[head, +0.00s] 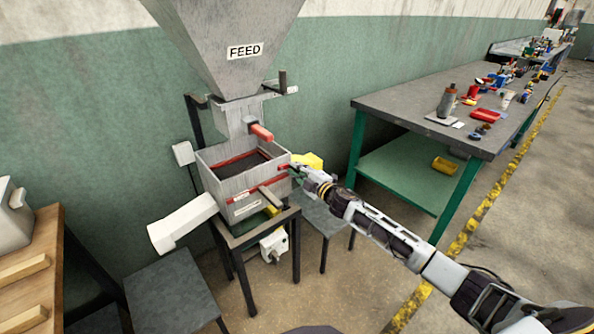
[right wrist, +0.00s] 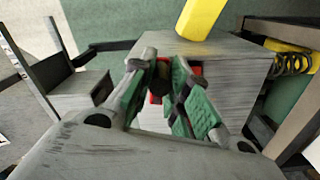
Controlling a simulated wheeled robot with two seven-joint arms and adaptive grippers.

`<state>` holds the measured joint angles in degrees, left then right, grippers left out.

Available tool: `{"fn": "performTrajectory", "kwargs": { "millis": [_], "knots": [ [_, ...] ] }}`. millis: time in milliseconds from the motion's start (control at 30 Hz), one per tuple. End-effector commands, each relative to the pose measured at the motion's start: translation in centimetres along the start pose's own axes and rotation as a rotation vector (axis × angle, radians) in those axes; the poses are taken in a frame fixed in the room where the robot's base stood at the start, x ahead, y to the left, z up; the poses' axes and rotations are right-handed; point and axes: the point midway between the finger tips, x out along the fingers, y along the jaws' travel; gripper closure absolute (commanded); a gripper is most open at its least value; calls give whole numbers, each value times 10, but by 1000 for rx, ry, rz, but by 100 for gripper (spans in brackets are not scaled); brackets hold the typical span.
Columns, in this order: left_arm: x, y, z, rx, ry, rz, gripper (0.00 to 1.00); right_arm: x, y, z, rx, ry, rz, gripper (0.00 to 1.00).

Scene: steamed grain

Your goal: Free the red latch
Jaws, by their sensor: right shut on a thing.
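The grain machine has a grey hopper marked FEED (head: 225,40) above an open-topped metal box (head: 240,185) with red strips along its rim. My right gripper (head: 291,168) is at the box's right side, near its upper corner. In the right wrist view its green-padded fingers (right wrist: 160,90) are closed around a small dark part, with the red latch (right wrist: 196,70) showing behind and between them. The fingers hide most of the latch. In the head view the latch is too small and covered to make out. My left gripper is not in view.
A red-ended handle (head: 261,132) sticks out under the hopper. A yellow part (head: 308,162) is just behind my right gripper; a white chute (head: 180,222) slopes down left. A cluttered workbench (head: 400,100) stands right.

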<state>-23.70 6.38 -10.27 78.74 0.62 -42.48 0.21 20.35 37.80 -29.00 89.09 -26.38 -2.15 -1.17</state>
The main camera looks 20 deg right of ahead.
Motion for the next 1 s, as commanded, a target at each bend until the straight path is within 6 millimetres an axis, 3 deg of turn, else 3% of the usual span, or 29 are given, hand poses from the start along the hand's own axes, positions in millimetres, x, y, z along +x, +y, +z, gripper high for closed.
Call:
{"fn": "performTrajectory", "kwargs": {
  "millis": [333,867,900,1000],
  "knots": [
    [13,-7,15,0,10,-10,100,0,7,-3,-145,2,1,100],
    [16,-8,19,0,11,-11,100,0,8,-4,-175,3,1,100],
    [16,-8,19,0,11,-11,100,0,8,-4,-175,3,1,81],
    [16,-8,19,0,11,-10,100,0,8,-4,-174,3,1,68]
  ]
}}
